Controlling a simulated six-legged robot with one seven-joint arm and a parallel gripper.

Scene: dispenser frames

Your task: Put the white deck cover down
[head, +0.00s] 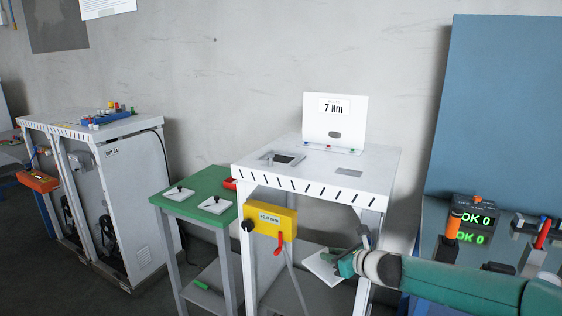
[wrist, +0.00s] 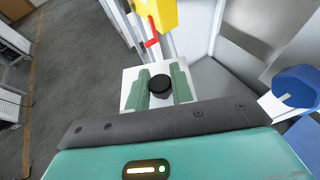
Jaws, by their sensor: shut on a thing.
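The white deck cover (head: 318,266) is a square white plate, held out beside the right front leg of the white dispenser frame (head: 315,180), below its top. In the wrist view the cover (wrist: 130,75) shows behind the green fingers, with its round black knob (wrist: 160,86) between them. My gripper (head: 342,264) is shut on the cover by this knob. In the wrist view the fingers (wrist: 160,92) stand on either side of the knob. Part of the cover is hidden behind the fingers.
The frame's top has a dark opening (head: 284,158) and an upright "7 Nm" sign (head: 335,122). A yellow box (head: 270,219) with a red lever (head: 279,243) hangs in front. The green table (head: 195,207) at left bears two white knobbed plates. A blue-topped bench stands right.

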